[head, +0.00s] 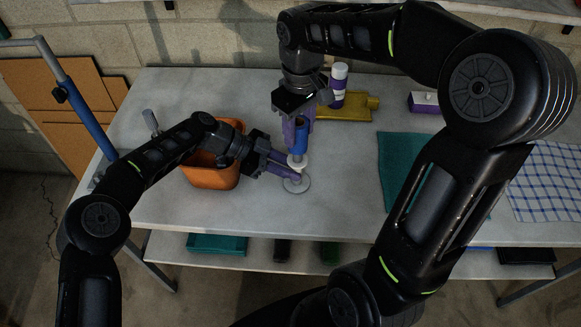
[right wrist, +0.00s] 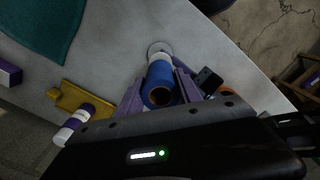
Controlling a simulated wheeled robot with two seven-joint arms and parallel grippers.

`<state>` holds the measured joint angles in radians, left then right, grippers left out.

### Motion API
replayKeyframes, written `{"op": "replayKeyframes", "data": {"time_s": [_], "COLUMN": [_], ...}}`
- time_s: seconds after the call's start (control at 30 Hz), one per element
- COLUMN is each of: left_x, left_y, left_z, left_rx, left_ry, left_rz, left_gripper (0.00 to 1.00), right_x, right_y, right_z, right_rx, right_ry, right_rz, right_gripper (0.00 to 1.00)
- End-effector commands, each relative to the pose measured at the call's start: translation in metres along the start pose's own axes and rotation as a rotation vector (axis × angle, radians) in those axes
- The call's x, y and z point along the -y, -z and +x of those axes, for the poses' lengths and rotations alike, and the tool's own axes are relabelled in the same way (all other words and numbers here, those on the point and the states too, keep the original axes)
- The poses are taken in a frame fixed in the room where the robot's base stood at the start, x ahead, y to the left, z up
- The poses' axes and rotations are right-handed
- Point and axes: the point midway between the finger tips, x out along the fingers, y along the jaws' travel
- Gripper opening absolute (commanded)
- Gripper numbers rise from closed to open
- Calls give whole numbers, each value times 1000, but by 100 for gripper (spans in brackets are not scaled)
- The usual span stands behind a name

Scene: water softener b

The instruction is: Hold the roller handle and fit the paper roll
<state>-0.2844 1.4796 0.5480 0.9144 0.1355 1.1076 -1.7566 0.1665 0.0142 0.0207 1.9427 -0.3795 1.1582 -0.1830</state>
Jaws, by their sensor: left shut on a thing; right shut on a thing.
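A blue paper roll (head: 299,140) stands upright near the front middle of the table. In the right wrist view the blue roll (right wrist: 158,93) shows a hollow brownish core at its near end. My right gripper (head: 297,136) points down and is shut on the roll. Directly below is a white part (head: 297,160), which looks like the roller handle, above a pale round disc (head: 297,184) at the table top. My left gripper (head: 297,174) reaches in from the left and is shut on this white part, low down. How far the roll sits over the handle is hidden by the fingers.
An orange bin (head: 212,177) stands left of the grippers, under my left arm. Behind are a white and purple bottle (head: 338,84), a yellow item (head: 358,107) and a purple box (head: 424,103). A teal cloth (head: 400,155) and a checked cloth (head: 545,180) lie right.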

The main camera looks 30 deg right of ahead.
Motion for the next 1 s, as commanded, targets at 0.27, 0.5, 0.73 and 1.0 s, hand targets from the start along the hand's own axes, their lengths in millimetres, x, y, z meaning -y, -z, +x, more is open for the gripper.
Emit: {"op": "replayKeyframes", "data": {"time_s": [0.27, 0.5, 0.73, 1.0], "left_x": [-1, -1, -1, -1], "left_y": [-3, -3, -3, -3], "left_z": [1, 1, 1, 1], "left_rx": [5, 5, 5, 5], "left_ry": [-4, -4, -4, -4], "left_rz": [-1, -1, -1, -1], "left_gripper": [0, 0, 0, 0], "right_x": [0, 0, 0, 0], "right_y": [0, 0, 0, 0], "right_z": [9, 16, 23, 31], "right_rx": [2, 2, 1, 1], "right_ry": [0, 1, 0, 0], "right_rz": [0, 0, 0, 0], "right_gripper": [1, 1, 1, 1]}}
